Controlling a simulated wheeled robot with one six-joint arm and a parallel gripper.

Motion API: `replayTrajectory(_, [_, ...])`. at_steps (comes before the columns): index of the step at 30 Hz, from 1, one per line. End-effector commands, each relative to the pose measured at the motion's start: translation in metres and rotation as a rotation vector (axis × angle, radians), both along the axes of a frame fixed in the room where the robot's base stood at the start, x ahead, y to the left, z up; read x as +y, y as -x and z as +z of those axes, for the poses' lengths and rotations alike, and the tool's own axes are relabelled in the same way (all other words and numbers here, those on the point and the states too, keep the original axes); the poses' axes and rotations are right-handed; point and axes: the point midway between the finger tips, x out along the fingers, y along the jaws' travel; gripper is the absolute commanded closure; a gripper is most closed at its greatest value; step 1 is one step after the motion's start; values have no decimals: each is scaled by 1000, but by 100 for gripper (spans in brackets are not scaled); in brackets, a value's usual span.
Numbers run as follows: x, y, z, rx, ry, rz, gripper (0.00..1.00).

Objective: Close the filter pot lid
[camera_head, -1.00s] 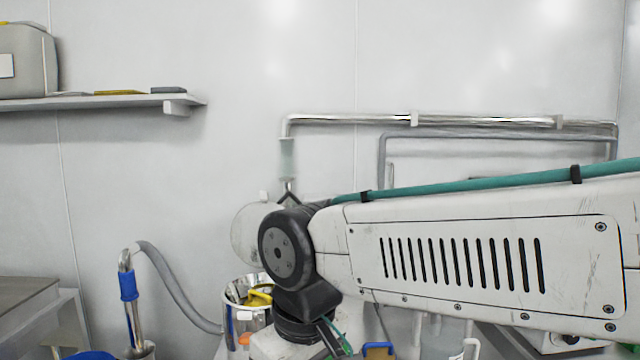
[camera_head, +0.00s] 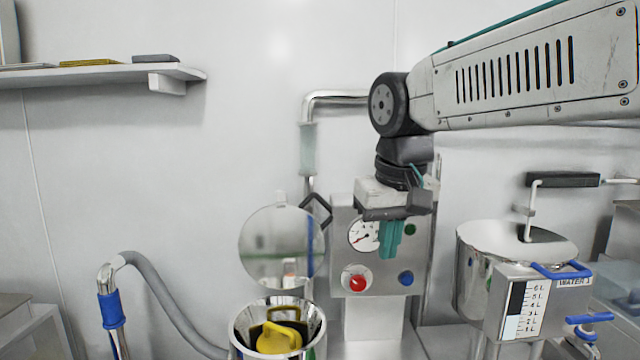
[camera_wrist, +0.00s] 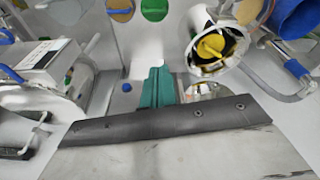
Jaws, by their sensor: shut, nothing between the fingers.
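The filter pot (camera_head: 278,340) is a shiny steel pot at the bottom centre of the head view, open at the top. Its round steel lid (camera_head: 280,245) stands upright at the pot's back edge, swung open. A yellow knobbed part (camera_head: 279,338) is inside the pot. My gripper (camera_head: 390,240) has teal fingers that are shut and empty, pointing down to the right of the lid and above the pot's height. In the wrist view, the gripper (camera_wrist: 158,88) is apart from the pot (camera_wrist: 238,50); I cannot clearly make out the lid there.
A control box (camera_head: 350,283) with a gauge and buttons stands behind my gripper. A water vessel (camera_head: 480,262) with blue handles is at the right. A grey hose (camera_head: 170,300) is at the left. A vertical pipe (camera_head: 308,150) rises behind the lid.

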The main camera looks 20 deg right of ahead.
Motion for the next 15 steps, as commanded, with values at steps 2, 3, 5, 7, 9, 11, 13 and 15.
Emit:
replayTrajectory(2, [0, -54, 30, -27, 8, -30, 100])
replayTrajectory(3, [0, -79, 43, -44, 10, -46, 100])
replayTrajectory(5, [1, -116, 61, -68, 14, -70, 100])
replayTrajectory(7, [2, -160, 79, -98, 18, -97, 100])
replayTrajectory(9, [4, -200, 92, -126, 20, -123, 100])
replayTrajectory(11, [6, -231, 101, -149, 21, -144, 100])
replayTrajectory(13, [8, -261, 108, -171, 21, -166, 100])
replayTrajectory(15, [9, -285, 113, -191, 21, -184, 100])
